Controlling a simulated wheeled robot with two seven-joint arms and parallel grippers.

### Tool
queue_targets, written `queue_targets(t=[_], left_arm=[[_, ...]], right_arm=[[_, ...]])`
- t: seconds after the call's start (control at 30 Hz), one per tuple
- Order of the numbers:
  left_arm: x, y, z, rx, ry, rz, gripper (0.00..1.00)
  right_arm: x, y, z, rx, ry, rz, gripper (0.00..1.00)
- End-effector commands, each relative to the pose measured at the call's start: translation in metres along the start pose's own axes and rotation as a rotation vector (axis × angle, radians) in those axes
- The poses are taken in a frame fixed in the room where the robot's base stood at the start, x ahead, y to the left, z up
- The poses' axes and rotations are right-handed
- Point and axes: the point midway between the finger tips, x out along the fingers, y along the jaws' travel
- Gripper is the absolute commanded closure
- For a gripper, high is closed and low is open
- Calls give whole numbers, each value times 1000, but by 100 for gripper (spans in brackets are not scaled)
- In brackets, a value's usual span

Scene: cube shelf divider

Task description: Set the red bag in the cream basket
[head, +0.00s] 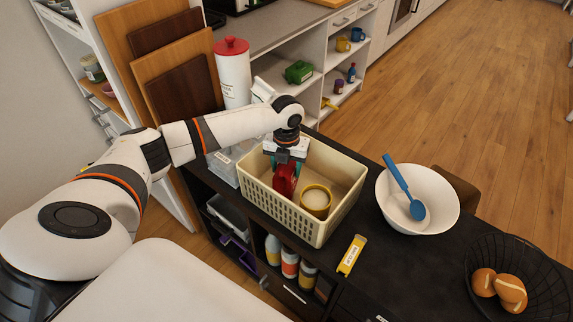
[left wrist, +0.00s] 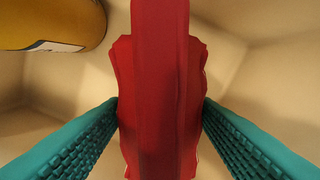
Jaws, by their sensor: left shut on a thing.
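The cream basket (head: 281,217) stands on the dark counter, with slotted sides. My left gripper (head: 286,168) reaches down into it from above. It is shut on the red bag (head: 285,183), which is inside the basket walls at the left part. In the left wrist view the red bag (left wrist: 160,90) is upright between the two teal fingers, both touching its sides. The cream basket's inside (left wrist: 245,60) fills the background. I cannot tell whether the bag's bottom touches the basket floor. My right gripper is not in view.
A yellow tin (head: 315,201) is in the basket beside the bag; it also shows in the left wrist view (left wrist: 50,22). A white bowl (head: 432,194) with a blue spoon (head: 403,185), a yellow box (head: 352,255) and a black wire basket (head: 545,275) with bread are to the right.

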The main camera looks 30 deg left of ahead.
Motion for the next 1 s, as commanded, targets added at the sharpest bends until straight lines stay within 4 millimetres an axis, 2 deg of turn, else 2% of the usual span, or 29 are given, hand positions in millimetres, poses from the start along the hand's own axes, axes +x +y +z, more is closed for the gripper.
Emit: queue_targets(t=[0.27, 0.3, 0.4, 0.77, 0.87, 1.0], left_arm=[[2, 0, 0, 0, 1, 1, 72], [2, 0, 0, 1, 1, 1, 39], [2, 0, 0, 1, 1, 1, 24], [-4, 0, -1, 0, 3, 1, 24], [-16, 0, -2, 1, 6, 1, 24], [-45, 0, -2, 1, 7, 3, 24]], right_arm=[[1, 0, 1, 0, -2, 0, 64], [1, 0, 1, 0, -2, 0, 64], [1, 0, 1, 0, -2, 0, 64], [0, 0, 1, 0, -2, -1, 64], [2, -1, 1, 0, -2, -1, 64], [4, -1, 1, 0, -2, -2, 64]])
